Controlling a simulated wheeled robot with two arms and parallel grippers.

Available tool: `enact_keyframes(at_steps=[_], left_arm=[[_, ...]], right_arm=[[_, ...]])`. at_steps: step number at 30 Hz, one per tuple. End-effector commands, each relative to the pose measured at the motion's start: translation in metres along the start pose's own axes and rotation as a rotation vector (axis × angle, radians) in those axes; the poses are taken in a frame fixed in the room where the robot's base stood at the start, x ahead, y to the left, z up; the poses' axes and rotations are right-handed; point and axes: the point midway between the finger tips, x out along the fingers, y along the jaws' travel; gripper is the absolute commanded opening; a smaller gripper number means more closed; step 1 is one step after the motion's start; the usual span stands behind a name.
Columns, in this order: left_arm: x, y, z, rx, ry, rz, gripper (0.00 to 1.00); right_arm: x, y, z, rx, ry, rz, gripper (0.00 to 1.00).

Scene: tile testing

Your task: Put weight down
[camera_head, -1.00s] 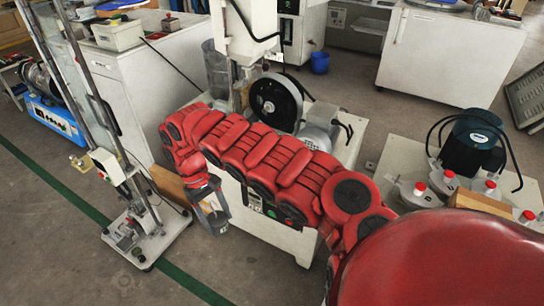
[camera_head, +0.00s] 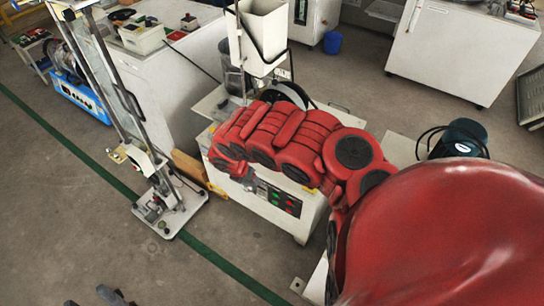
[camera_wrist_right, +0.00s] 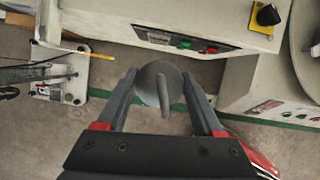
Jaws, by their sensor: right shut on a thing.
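The weight (camera_wrist_right: 150,84) is a round grey body with a lighter bar-like part, seen in the right wrist view. My right gripper (camera_wrist_right: 160,76) is shut on it, a finger at each side. Beyond it in that view is floor, with the white machine's front above. In the head view, my red right arm reaches across the machine and my right gripper (camera_head: 247,180) hangs at its front left; the weight cannot be made out there. Dark tips at the bottom left edge look like my left gripper (camera_head: 98,298); most of it is cut off.
The white machine (camera_head: 308,222) has a control panel with green and red buttons. A tall metal stand (camera_head: 172,212) on a small base is to its left. A blue device (camera_head: 82,96) is farther left. Open floor with a green line (camera_head: 225,266) lies in front.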

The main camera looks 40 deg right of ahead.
Motion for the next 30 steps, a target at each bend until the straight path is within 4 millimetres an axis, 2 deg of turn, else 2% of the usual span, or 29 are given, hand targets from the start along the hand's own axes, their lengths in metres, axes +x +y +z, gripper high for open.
enact_keyframes(at_steps=[1, 3, 8, 19, 28, 30], left_arm=[[0.007, 0.000, -0.001, 0.000, -0.001, -0.001, 0.50], [0.008, 0.000, -0.001, -0.001, -0.002, -0.003, 0.50], [0.002, 0.000, 0.000, -0.001, -0.004, -0.004, 0.50], [-0.023, 0.001, 0.004, -0.001, -0.003, -0.003, 0.50], [-0.051, 0.003, 0.009, -0.001, -0.003, -0.003, 0.50], [-0.055, 0.003, 0.010, -0.001, -0.003, -0.003, 0.50]], right_arm=[[-0.005, -0.002, 0.002, -0.032, -0.002, 0.008, 0.00], [-0.005, -0.001, 0.001, -0.065, -0.001, 0.026, 0.00], [0.004, -0.001, 0.010, -0.090, 0.000, 0.039, 0.00], [0.034, -0.004, 0.064, -0.086, -0.001, 0.039, 0.00], [0.050, -0.005, 0.094, -0.086, -0.002, 0.040, 0.00], [0.059, -0.005, 0.110, -0.081, -0.003, 0.043, 0.00]])
